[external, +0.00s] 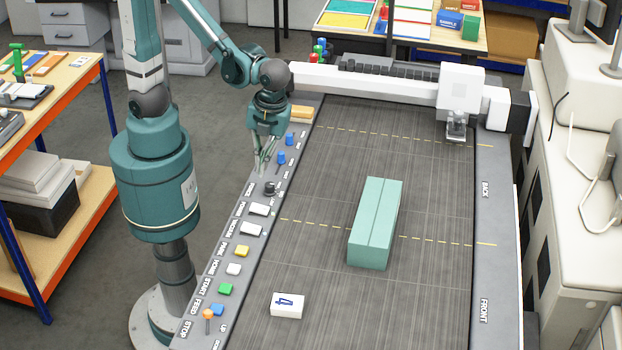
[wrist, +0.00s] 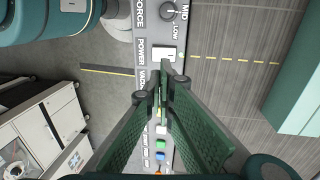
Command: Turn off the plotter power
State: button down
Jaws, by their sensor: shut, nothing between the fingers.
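The plotter (external: 330,180) has a grey control panel along its left side. Its POWER switch (external: 259,209) is a white rocker beside the POWER label; it also shows in the wrist view (wrist: 164,54). A small dark mark is visible on it, but I cannot tell which way it is tipped. My gripper (external: 263,170) is shut and empty, pointing down above the panel. In the wrist view its fingertips (wrist: 160,66) appear at the near edge of the POWER switch and hide a little of it. The external view shows the tips higher than the panel, apart from the switch.
A dark FORCE knob (external: 271,188) lies just behind the switch. A second white rocker (external: 250,229) lies in front, followed by yellow, white, green and blue buttons.

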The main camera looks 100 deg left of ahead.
aim_at(262, 208)
jog(key=shift+s+f+b, duration=0.15)
jog(key=shift+s+f, duration=0.2)
jog(key=shift+f, duration=1.9)
jog(key=shift+s+f+b, duration=0.1)
jog(key=shift+s+f, duration=0.25)
jog(key=shift+f, duration=1.9)
jog(key=shift+s+f+b, duration=0.15)
jog(key=shift+s+f, duration=0.2)
jog(key=shift+f, duration=1.9)
jog(key=shift+s+f, duration=0.1)
jog(key=shift+f, duration=0.05)
jog(key=shift+s+f+t+b, duration=0.2)
jog(key=shift+f+t+b, duration=0.1)
jog(key=shift+t+b, duration=0.25)
jog(key=shift+w, duration=0.35)
jog(key=shift+w+r, duration=0.1)
jog(key=shift+w, duration=0.4)
jog(key=shift+r, duration=0.1)
